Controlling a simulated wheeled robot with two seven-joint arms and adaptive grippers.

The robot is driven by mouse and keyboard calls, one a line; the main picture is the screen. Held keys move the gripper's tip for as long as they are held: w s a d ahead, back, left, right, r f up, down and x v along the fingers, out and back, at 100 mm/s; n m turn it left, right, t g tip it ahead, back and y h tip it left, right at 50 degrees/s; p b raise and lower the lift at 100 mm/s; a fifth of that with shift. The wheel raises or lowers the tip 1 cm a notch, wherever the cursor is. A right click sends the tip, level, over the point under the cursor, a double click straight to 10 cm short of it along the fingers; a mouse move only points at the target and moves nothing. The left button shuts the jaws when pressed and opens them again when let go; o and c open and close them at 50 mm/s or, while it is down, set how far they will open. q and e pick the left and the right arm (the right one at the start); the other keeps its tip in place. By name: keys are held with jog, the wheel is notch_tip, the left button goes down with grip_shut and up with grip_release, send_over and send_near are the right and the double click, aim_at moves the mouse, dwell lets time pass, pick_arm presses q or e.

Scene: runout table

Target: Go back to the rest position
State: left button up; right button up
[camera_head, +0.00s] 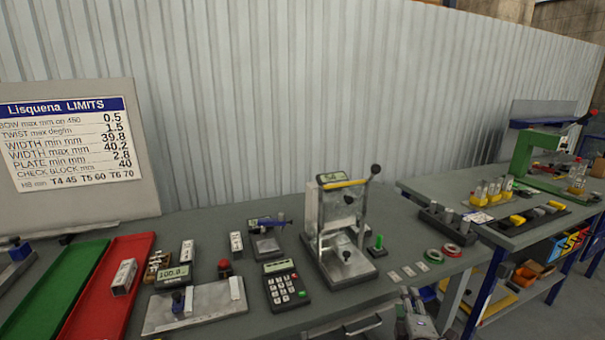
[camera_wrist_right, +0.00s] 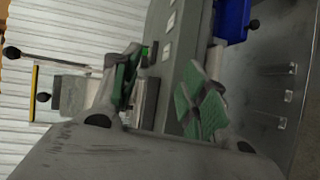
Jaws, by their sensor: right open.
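My right gripper (camera_head: 415,312) shows at the bottom edge of the head view, in front of the grey table's front edge. In the right wrist view (camera_wrist_right: 164,88) its two fingers with green pads stand apart, with nothing between them. Most of the right arm is out of the head view. My left gripper is not in view.
The grey table (camera_head: 215,262) carries a press-like gauge (camera_head: 342,225), a calculator-like box (camera_head: 285,285), a metal plate fixture (camera_head: 195,305), a red tray (camera_head: 105,290) and a green tray (camera_head: 55,290). A second bench (camera_head: 470,185) stands at right.

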jog(key=s+a+f+m+g+y, duration=0.1)
jog(key=s+a+f+m+g, duration=0.1)
jog(key=s+f+m+g, duration=0.45)
jog(key=s+a+f+m+g+y, duration=0.1)
jog(key=s+a+f+m+g, duration=0.15)
jog(key=s, duration=0.75)
jog(key=s+a+f+m+g+y, duration=0.1)
jog(key=s+f+m+g, duration=0.35)
jog(key=s, duration=0.35)
jog(key=s+d+f+x, duration=0.1)
jog(key=s+x, duration=0.2)
jog(key=x, duration=1.3)
jog(key=s+d+x, duration=0.1)
jog(key=s+x, duration=0.3)
jog(key=x, duration=1.1)
jog(key=s+d+f, duration=0.4)
jog(key=s+f, duration=0.6)
jog(key=s+d+f+g, duration=0.1)
jog(key=s+d+f, duration=0.3)
jog(key=s+f, duration=0.7)
jog(key=shift+s+d+h, duration=0.15)
jog(key=shift+s+h, duration=0.1)
jog(key=shift+h, duration=0.15)
jog(key=shift+n, duration=0.25)
